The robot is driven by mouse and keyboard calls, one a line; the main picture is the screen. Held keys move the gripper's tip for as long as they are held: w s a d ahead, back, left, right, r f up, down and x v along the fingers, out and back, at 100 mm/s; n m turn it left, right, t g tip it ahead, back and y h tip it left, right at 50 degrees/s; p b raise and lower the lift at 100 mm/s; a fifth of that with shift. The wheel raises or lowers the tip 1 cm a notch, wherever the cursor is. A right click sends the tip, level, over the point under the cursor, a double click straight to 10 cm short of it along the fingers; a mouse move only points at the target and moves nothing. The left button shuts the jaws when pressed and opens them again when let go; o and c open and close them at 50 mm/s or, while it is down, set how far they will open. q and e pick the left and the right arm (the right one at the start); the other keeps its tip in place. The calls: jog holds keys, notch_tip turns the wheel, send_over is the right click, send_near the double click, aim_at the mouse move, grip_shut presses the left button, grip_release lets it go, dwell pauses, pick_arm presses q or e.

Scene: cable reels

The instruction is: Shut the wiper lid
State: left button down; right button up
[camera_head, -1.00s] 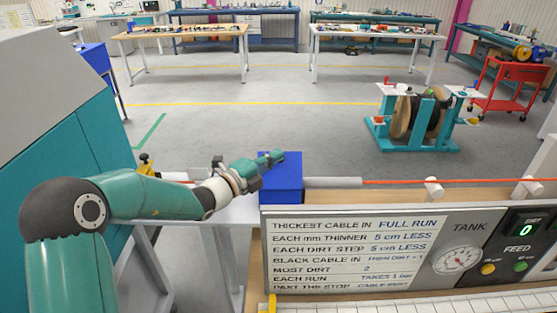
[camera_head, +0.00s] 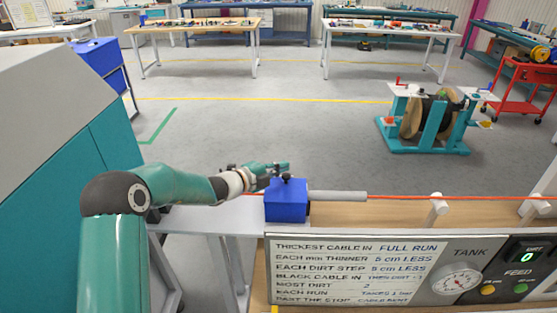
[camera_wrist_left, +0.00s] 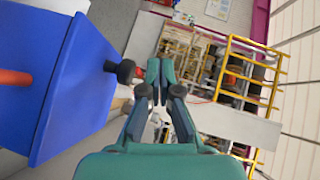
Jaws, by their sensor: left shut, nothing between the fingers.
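The wiper is a blue box (camera_head: 286,205) on the bench behind the sign panel, with a black knob (camera_head: 287,177) on its top. In the left wrist view the blue box (camera_wrist_left: 75,95) fills the left side, and its black knob (camera_wrist_left: 124,71) points toward the fingers. The lid looks flat on the box, with no clear gap visible. My left gripper (camera_head: 284,167) is shut and empty, just behind and above the box by the knob. In the wrist view its fingertips (camera_wrist_left: 160,70) are close beside the knob; contact cannot be told. My right gripper is out of view.
A red cable (camera_head: 400,196) runs right from the box's grey tube (camera_head: 338,196) past a white post (camera_head: 438,210). The sign panel (camera_head: 350,270) with gauge stands in front. A reel stand (camera_head: 428,120) is on the open floor behind.

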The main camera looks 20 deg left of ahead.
pick_arm(q)
jog(key=shift+w+f+g, duration=0.25)
jog(key=shift+f+g, duration=0.05)
jog(key=shift+f, duration=0.05)
jog(key=shift+n, duration=0.3)
jog(key=shift+a+r, duration=0.35)
jog(key=shift+a, duration=0.05)
jog(key=s+a+r, duration=0.2)
jog(key=a+r, duration=0.3)
jog(key=r, duration=0.1)
jog(key=shift+s+a, duration=0.2)
jog(key=shift+a, duration=0.15)
